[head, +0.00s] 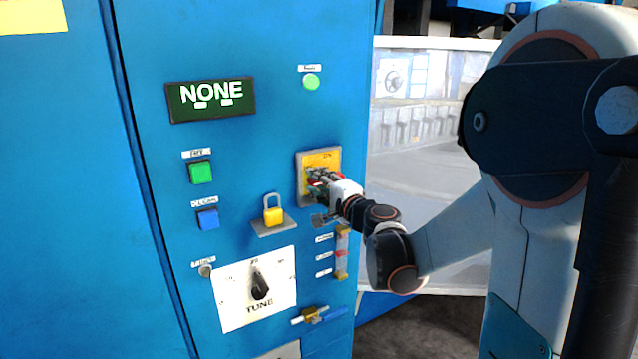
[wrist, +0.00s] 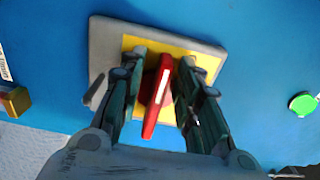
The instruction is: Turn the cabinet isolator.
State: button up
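The cabinet isolator is a red handle (wrist: 156,98) with a white stripe, on a yellow plate (wrist: 205,62) with a grey surround. In the head view its yellow plate (head: 321,159) shows on the right of the blue cabinet front, and my gripper (head: 318,178) hides most of the handle. In the wrist view my gripper (wrist: 163,60) reaches over the plate with one finger on each side of the handle. The fingers are apart, with a visible gap between each and the handle. The handle tilts slightly in that view. I cannot tell how deep the fingertips reach.
The blue cabinet (head: 140,130) also bears a display reading NONE (head: 210,99), a green button (head: 201,172), a blue button (head: 207,219), a yellow padlock (head: 273,213), a black TUNE knob (head: 259,284) and a green light (head: 311,82). Small levers (head: 341,254) sit just below my gripper.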

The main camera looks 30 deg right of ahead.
jog(key=shift+s, duration=0.1)
jog(key=s, duration=0.7)
jog(key=shift+s+d, duration=0.15)
jog(key=shift+s, duration=0.05)
